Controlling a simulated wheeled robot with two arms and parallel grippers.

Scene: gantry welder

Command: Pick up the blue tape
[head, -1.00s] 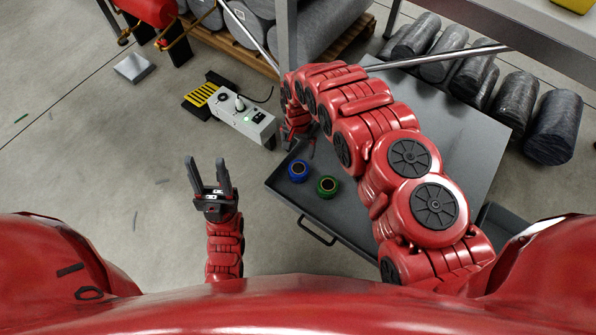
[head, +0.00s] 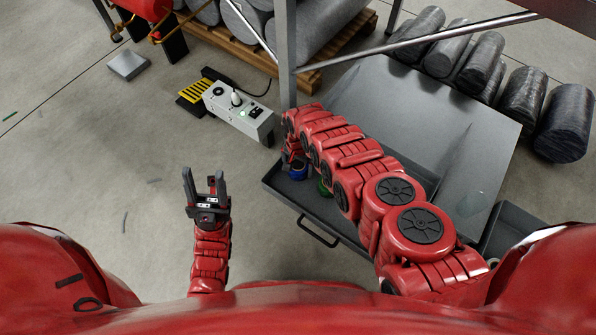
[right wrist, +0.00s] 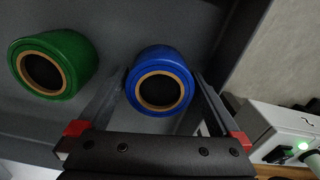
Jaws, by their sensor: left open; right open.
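The blue tape (head: 297,174) is a roll lying in the grey drawer (head: 345,232), partly hidden by my right arm in the head view. In the right wrist view the blue tape (right wrist: 160,61) shows its round hole with a tan core. My right gripper (right wrist: 159,78) is open, with one finger on each side of the blue roll. I cannot tell whether the fingers touch it. In the head view my right gripper (head: 294,158) is mostly hidden by its arm. My left gripper (head: 204,178) is open and empty above the floor, left of the drawer.
A green tape roll (right wrist: 75,50) lies left of the blue one in the right wrist view; it also shows in the head view (head: 323,188). A grey control box (head: 238,112) stands on the floor beyond the drawer. A metal post (head: 286,60) rises behind my right gripper.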

